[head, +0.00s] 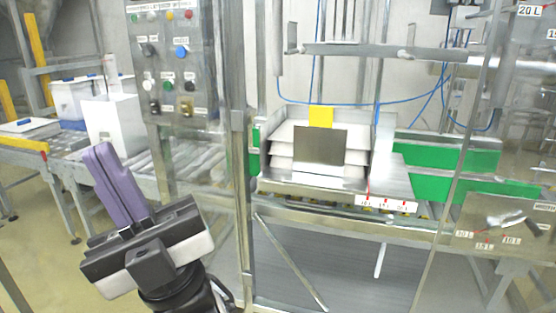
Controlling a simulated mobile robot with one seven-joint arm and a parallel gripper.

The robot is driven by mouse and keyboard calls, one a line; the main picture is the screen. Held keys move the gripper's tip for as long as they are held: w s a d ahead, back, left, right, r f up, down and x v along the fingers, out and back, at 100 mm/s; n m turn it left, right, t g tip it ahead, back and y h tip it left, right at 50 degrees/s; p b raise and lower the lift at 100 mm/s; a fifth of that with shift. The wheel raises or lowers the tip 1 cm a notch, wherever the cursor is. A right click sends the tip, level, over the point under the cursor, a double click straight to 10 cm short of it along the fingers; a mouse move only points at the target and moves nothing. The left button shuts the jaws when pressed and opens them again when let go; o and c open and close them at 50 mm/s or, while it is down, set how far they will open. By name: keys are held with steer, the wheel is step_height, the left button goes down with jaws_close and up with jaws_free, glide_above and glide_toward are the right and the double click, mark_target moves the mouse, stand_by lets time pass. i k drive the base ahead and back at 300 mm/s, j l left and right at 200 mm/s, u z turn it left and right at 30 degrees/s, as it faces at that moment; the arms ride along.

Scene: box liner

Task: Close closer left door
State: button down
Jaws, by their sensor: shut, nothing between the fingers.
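The box liner is a metal-framed machine with a steel box former (319,178) inside. A vertical metal post (241,210) stands at its near left side. A thin, slanted metal edge (457,170) runs from top to bottom at the right and looks like the edge of a clear door panel. I cannot tell for sure which panel is the closer left door or how far it stands open. My gripper (97,150) is at the lower left, its purple fingers together and pointing up. It is empty and appears left of the post, with no visible contact with a door.
A control panel (168,62) with buttons and knobs hangs left of the post. A roller conveyor (190,168) with white boxes (112,124) runs behind my gripper at the left. Green side guards (445,154) and a metal plate with labels (505,222) are at the right.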

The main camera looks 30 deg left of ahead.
mark_target(7, 281)
steer(key=k+j+z, duration=0.15)
steer(key=k, duration=0.2)
steer(key=k+j, duration=0.25)
steer(key=j, duration=0.15)
steer(key=k+j, duration=0.25)
steer(key=k+j+u, duration=0.1)
steer(key=j, duration=0.65)
steer(key=j+u, duration=0.1)
steer(key=j, duration=0.65)
steer(key=k+j, duration=0.15)
steer(key=j, duration=0.2)
steer(key=k+j+z, duration=0.1)
steer(key=j, duration=0.25)
steer(key=k+j+z, duration=0.1)
steer(key=j, duration=0.2)
steer(key=k, duration=0.05)
